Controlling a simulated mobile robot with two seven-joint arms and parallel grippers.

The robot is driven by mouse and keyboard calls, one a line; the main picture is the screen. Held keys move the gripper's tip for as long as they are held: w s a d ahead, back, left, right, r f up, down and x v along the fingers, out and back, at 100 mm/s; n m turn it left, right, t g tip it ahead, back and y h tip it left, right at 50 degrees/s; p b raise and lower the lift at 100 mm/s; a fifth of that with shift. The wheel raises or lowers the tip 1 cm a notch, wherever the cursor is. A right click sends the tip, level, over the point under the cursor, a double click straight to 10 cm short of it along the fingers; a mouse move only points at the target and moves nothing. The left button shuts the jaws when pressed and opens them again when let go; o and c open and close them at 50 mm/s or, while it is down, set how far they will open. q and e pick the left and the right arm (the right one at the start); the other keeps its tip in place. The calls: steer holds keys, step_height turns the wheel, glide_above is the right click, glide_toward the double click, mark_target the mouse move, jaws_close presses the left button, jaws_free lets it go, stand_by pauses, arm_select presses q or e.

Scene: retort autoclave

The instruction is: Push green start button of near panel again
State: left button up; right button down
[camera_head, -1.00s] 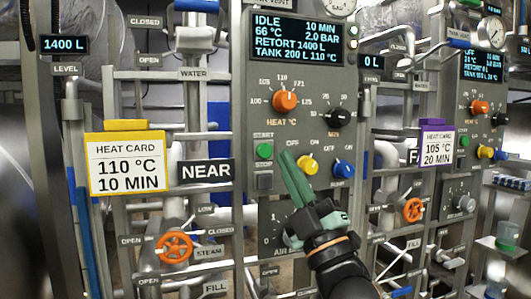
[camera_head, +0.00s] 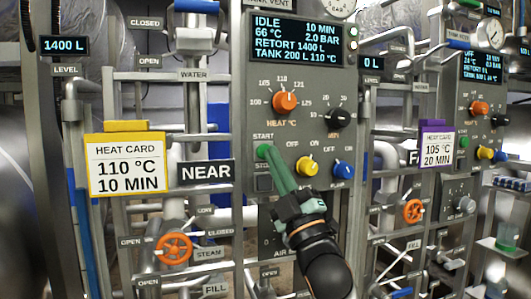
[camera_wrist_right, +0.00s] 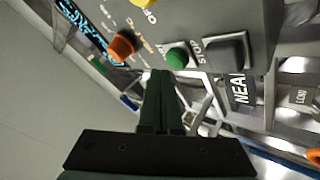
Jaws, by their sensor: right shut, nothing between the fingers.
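The near panel (camera_head: 243,95) has a screen (camera_head: 296,38) that reads IDLE, 10 MIN, 66 °C, 2.0 BAR. My right gripper (camera_head: 270,154) is shut and empty, its green fingers slanting up to the left across the panel. In the head view its tips overlap the green start button, which they mostly hide. In the right wrist view the round green start button (camera_wrist_right: 177,58) shows just beyond the fingertips (camera_wrist_right: 161,74). I cannot tell whether they touch. A dark square stop button (camera_head: 263,184) lies below start. My left gripper is not in view.
An orange heat knob (camera_head: 285,102), a black knob (camera_head: 338,117), a yellow knob (camera_head: 307,166) and a blue knob (camera_head: 343,169) sit close around the gripper. A yellow-framed heat card (camera_head: 127,165) and an orange steam valve wheel (camera_head: 174,248) are to the left.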

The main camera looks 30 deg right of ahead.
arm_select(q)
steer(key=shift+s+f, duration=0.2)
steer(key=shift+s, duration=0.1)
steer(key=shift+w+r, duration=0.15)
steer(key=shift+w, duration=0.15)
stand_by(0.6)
arm_select(e)
steer(key=shift+w, duration=0.1)
stand_by(0.4)
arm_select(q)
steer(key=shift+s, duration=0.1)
arm_select(e)
steer(key=shift+w, duration=0.35)
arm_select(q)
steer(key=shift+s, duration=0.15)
arm_select(e)
steer(key=shift+d, duration=0.1)
